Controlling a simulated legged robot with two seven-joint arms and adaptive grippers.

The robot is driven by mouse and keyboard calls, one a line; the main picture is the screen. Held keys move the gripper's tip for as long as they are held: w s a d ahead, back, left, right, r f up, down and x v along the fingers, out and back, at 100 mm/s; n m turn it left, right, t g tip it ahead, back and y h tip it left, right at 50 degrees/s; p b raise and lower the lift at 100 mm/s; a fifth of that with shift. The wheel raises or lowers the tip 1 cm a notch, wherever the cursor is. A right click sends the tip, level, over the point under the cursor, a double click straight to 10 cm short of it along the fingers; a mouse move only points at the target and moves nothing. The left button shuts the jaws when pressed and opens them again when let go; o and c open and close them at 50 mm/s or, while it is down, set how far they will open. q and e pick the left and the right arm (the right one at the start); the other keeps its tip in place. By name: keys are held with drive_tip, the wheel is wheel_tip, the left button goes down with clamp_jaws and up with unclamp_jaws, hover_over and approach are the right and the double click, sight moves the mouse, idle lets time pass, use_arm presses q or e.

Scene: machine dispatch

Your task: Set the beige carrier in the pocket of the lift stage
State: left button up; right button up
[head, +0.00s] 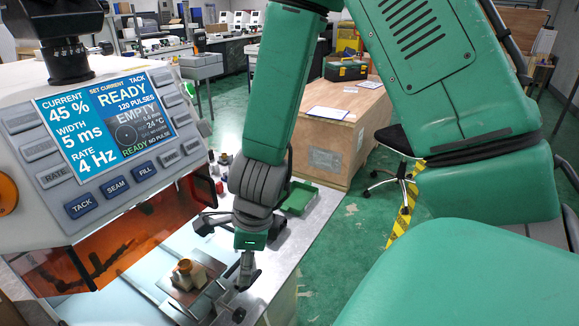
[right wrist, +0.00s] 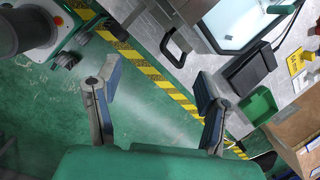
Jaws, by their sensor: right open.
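The beige carrier (head: 184,276), with an orange-brown round part on top, stands upright on a brownish plate (head: 177,303) in the lower part of the head view. I cannot tell whether this plate is the lift stage; its pocket cannot be made out. My right gripper (head: 240,262) hangs pointing down, to the right of the carrier in the picture and apart from it. My left gripper is in neither view.
A machine with a display (head: 110,125) reading READY and EMPTY stands at the left, above an orange-tinted window (head: 130,235). A green tray (head: 299,198) lies on the bench, also in the right wrist view (right wrist: 258,105).

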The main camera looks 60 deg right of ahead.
drive_tip(key=s+a+f+n+g, duration=0.1)
drive_tip(key=s+a+f+n, duration=0.1)
drive_tip(key=s+f+n, duration=0.5)
drive_tip(key=s+a+f+n+g, duration=0.1)
drive_tip(key=s+a+f+n, duration=0.1)
drive_tip(key=s+f+n, duration=0.6)
wheel_tip(320, 180, down, 5)
drive_tip(key=n, duration=1.3)
drive_tip(key=shift+n, duration=0.3)
wheel_tip(320, 180, down, 10)
drive_tip(key=b, duration=1)
drive_tip(key=shift+w+f, duration=0.1)
drive_tip(key=shift+f, duration=0.05)
